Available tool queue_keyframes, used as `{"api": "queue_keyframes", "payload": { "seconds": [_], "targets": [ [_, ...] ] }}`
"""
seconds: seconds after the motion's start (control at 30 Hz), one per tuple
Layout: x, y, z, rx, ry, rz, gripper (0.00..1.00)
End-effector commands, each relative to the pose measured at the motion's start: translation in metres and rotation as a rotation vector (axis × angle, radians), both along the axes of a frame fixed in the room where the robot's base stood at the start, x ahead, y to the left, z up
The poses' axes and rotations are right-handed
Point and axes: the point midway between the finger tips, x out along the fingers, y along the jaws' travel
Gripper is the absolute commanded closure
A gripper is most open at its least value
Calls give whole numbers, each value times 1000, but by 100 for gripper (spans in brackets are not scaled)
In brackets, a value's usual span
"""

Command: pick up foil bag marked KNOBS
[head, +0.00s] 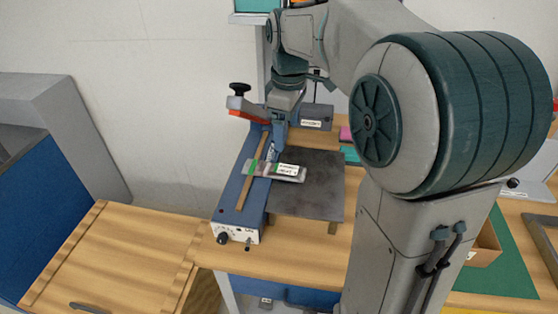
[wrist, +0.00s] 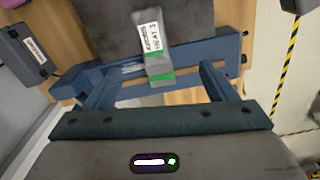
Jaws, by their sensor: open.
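The foil bag (head: 288,173) is a small silvery packet with a white label and a green stripe near one end. In the head view it lies across the blue sealer's edge and onto a dark plate. My gripper (head: 273,152) is just above the bag. In the wrist view my gripper (wrist: 160,75) is open, with the bag's green-striped end between its spread fingers. I cannot tell the height gap, and neither finger visibly touches the bag.
The blue sealer (head: 232,196) has a raised arm with a black knob (head: 240,88) beside my gripper. The dark plate (head: 318,196) lies to its right. A small grey box (head: 316,116) stands behind. A wooden cover (head: 110,258) lies at front left.

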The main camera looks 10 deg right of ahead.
Motion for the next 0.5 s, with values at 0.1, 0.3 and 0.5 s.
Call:
{"api": "queue_keyframes", "payload": {
  "seconds": [0.1, 0.3, 0.5],
  "targets": [
    [16, 1, -1, -3, 19, 82, 22],
    [24, 1, -11, -3, 33, 133, 22],
    [23, 1, -50, -3, 34, 132, 22]
  ]
}}
